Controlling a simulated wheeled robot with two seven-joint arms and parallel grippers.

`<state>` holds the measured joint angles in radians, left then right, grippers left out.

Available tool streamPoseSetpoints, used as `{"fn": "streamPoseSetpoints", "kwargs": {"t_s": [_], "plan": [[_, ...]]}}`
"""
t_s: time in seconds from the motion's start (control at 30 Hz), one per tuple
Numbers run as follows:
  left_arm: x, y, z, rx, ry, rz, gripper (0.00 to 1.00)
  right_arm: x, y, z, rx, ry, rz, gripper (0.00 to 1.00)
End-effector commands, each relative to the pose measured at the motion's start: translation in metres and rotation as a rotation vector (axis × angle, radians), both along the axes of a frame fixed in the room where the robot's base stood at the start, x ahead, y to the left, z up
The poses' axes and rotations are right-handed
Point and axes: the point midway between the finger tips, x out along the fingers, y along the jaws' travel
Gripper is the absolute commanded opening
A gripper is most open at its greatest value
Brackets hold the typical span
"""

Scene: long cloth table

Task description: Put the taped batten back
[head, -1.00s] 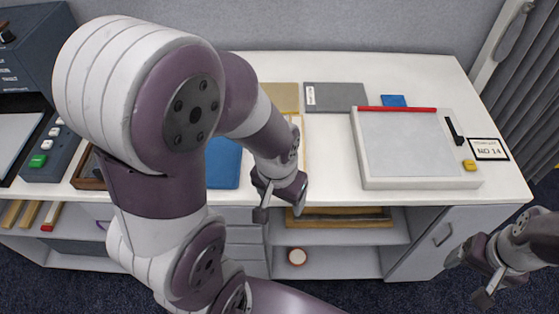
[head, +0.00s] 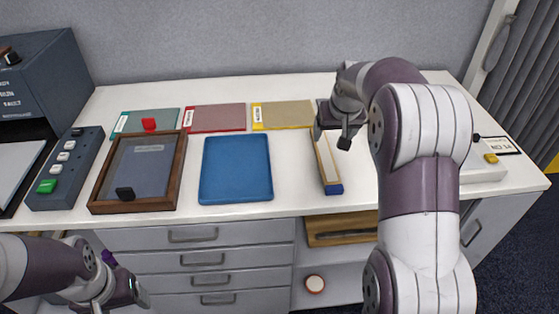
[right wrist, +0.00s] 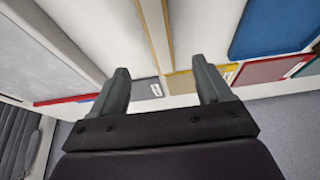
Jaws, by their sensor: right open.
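A long narrow batten-like piece (head: 326,158) with tan edges, a white middle and a blue near end lies on the table, right of the blue mat. It also seems to show in the right wrist view (right wrist: 154,36), where its blue end is out of sight. My right gripper (head: 333,136) is open over its far part; how high above it I cannot tell. In the right wrist view the open fingers (right wrist: 162,88) have nothing between them. My left gripper (head: 122,296) is low at the left, in front of the table; its jaws are unclear.
The blue mat (head: 236,168) and a wooden-framed tray (head: 100,192) lie left of the piece. Teal, red-edged (head: 216,117) and yellow-edged (head: 283,114) sheets lie behind. A button box (head: 66,168) stands at far left. My right arm hides most of the white-framed board (head: 484,173).

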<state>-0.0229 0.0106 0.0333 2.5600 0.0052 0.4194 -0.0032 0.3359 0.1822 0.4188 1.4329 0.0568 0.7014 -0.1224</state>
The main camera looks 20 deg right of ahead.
Motion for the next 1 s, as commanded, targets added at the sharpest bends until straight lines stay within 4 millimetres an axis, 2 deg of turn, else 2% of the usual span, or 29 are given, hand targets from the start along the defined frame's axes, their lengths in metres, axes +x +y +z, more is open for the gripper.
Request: {"fn": "streamPoseSetpoints", "kwargs": {"t_s": [0.2,0.47,0.6,0.73,0.93,1.0], "plan": [[0.000,0.000,0.000,0.000,0.000,0.000,0.73,0.014,-0.002,-0.046,0.003,0.020,0.013,0.78],[0.000,0.000,0.002,0.000,0.000,0.000,0.73,0.031,-0.006,-0.078,0.002,0.018,0.013,0.78],[0.000,0.000,0.004,0.000,0.000,0.000,0.73,0.045,-0.008,-0.102,0.002,0.019,0.013,0.78],[0.000,0.000,0.004,0.000,0.000,0.000,0.73,0.049,-0.009,-0.113,0.002,0.018,0.013,0.78],[0.000,0.000,0.004,0.000,0.000,0.000,0.73,0.050,-0.009,-0.114,0.002,0.016,0.013,0.78],[0.000,0.000,0.004,0.000,0.000,0.000,0.73,0.049,-0.009,-0.114,0.002,0.016,0.013,0.55]]}}
